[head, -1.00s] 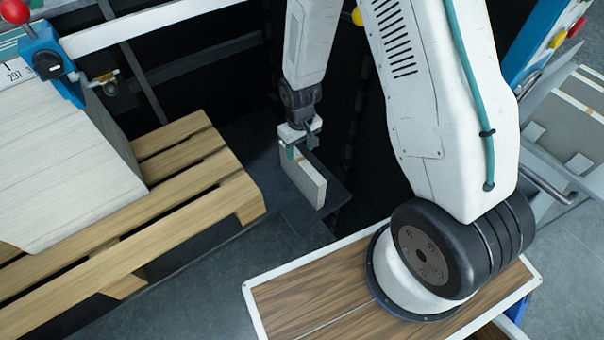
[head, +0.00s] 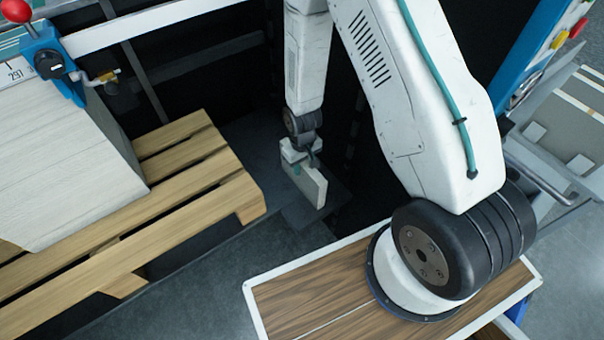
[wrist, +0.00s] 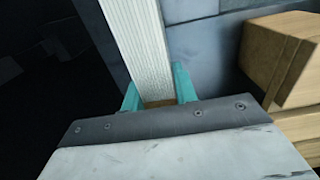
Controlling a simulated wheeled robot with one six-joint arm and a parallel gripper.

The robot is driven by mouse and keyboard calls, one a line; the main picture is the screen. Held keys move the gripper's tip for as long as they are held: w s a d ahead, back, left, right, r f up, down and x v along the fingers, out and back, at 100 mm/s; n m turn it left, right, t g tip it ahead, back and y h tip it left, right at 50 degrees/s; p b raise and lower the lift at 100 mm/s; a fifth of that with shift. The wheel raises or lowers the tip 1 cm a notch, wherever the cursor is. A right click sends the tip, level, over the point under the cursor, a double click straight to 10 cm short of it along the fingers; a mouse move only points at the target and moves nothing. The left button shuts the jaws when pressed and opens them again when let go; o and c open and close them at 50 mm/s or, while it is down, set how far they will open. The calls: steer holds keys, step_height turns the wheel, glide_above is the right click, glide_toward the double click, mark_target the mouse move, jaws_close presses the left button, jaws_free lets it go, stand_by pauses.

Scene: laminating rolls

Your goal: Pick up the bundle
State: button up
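The bundle (head: 312,186) is a pale, narrow block standing on edge on a dark ledge at the middle of the head view. In the wrist view the bundle (wrist: 137,40) shows as a long white ribbed strip, with a brown band partly visible near my gripper. My gripper (head: 300,166) is down over the top of the bundle. In the wrist view the teal fingers of my gripper (wrist: 158,92) lie one on each side of it. I cannot tell whether both fingers press on it. The bundle's upper part is partly hidden by my gripper in the head view.
A wooden pallet (head: 200,189) with a large pale stack (head: 60,165) stands to the left; its wood also shows close at right in the wrist view (wrist: 275,60). The dark ledge (head: 318,214) is small. A blue machine frame (head: 530,55) stands at right.

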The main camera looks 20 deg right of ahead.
jaws_close()
steer(key=shift+r, duration=0.1)
step_height(320, 180, up, 10)
steer(key=shift+f, duration=0.1)
stand_by(0.4)
